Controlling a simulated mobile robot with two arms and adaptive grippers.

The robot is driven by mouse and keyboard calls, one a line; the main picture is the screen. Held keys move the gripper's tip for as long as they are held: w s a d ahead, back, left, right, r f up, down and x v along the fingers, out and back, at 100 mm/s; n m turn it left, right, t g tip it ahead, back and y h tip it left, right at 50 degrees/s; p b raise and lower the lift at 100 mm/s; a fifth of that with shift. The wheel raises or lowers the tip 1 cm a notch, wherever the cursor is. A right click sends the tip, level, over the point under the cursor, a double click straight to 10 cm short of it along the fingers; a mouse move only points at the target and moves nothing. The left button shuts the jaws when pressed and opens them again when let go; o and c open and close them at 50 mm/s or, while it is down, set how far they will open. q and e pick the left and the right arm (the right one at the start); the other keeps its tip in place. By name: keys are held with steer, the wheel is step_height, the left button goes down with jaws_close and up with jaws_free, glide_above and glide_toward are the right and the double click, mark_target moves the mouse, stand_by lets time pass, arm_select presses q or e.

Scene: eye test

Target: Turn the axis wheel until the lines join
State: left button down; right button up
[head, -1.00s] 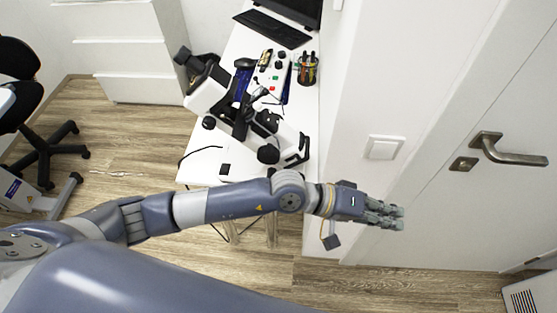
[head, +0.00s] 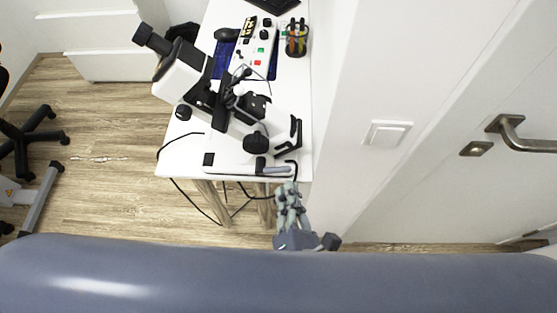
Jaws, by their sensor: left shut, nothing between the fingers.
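A white and black eye-testing instrument (head: 180,76) stands on the white table, with its eyepiece end pointing to the upper left. Round black knobs show on it, one at its lower right (head: 256,143) and one at its left (head: 183,112). I cannot tell which part is the axis wheel, and no lines can be seen from here. My left gripper (head: 289,190) is shut and empty at the table's front right edge, pointing toward the instrument. It is below the lower-right knob in the picture, apart from it. My right gripper is out of view.
The white table (head: 178,158) has a control panel (head: 262,48) and a pen holder (head: 296,38) behind the instrument. A dark cable hangs over its front edge. A wall with a light switch (head: 386,134) and a door handle (head: 512,130) close off the right.

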arm_select(q)
steer(key=p, duration=0.1)
glide_toward(277, 147)
steer(key=x, duration=0.4)
steer(key=shift+w, duration=0.25)
steer(key=shift+w+a+f, duration=0.1)
steer(key=shift+w+f, duration=0.05)
steer(key=shift+w, duration=0.25)
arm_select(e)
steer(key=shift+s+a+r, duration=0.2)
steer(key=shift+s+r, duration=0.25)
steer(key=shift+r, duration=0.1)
